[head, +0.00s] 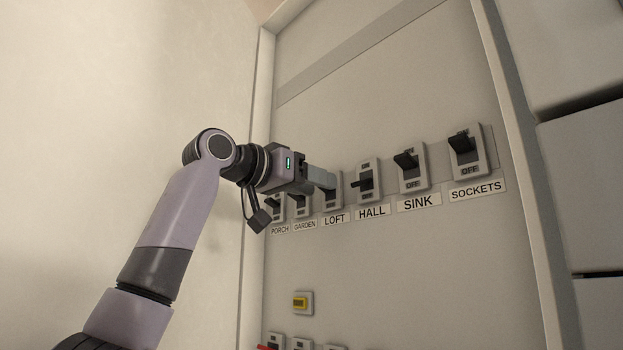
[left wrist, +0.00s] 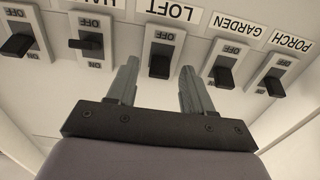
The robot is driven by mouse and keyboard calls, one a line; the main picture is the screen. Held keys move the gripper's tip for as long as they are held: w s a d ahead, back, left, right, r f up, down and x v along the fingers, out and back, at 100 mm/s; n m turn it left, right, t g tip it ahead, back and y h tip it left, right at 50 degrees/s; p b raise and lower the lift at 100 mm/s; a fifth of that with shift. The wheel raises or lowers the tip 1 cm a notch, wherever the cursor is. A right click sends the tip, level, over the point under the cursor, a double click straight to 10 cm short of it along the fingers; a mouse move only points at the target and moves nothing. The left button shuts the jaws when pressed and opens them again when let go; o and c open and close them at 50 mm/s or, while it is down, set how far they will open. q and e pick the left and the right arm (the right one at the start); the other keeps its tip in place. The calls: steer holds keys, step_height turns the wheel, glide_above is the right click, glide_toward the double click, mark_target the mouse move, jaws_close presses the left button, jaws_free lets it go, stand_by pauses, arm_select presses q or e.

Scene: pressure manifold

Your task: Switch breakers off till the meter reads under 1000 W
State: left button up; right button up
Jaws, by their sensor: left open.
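A row of labelled breakers runs along the panel: PORCH (head: 275,208), GARDEN (head: 299,207), LOFT (head: 333,195), HALL (head: 366,181), SINK (head: 410,167) and SOCKETS (head: 467,149). The SINK and SOCKETS levers tilt up, with OFF showing beneath. The HALL lever sits lower, with ON showing above it. My left gripper (head: 322,178) is open at LOFT and partly hides it. In the upside-down left wrist view, its fingers stand apart either side of the LOFT lever (left wrist: 160,62), not clearly touching it. No meter reading shows. My right gripper is out of view.
A small yellow item on a grey plate (head: 303,302) sits lower on the panel. Tops of another breaker row (head: 302,343) show at the bottom edge, beside something red. A raised frame edge (head: 525,180) borders the panel on the right.

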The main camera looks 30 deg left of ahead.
mark_target(327, 191)
arm_select(q)
jaws_close()
steer(key=shift+f, duration=0.1)
steer(key=f+t+b, duration=0.1)
steer(key=b, duration=0.1)
steer(key=shift+f+t+h+b, duration=0.1)
steer(key=shift+t+h+b, duration=0.2)
steer(key=shift+t+b, duration=0.1)
steer(key=shift+f+t+h+b, duration=0.3)
steer(key=shift+f+t+b, duration=0.05)
steer(key=shift+t+b, duration=0.4)
steer(key=shift+w+d+f+t+h+b, duration=0.1)
steer(key=shift+w+f+t+h+b, duration=0.1)
steer(key=shift+t, duration=0.4)
steer(key=shift+w+f+t+h+b, duration=0.1)
steer(key=shift+f+t+h+b, duration=0.1)
steer(key=shift+t, duration=0.35)
steer(key=shift+w+d+f+t+h+p, duration=0.1)
steer(key=shift+f+t+h+p, duration=0.1)
steer(key=shift+t, duration=0.45)
steer(key=shift+w+f+t+h+p, duration=0.1)
steer(key=shift+t+h+p, duration=0.1)
steer(key=shift+t, duration=0.45)
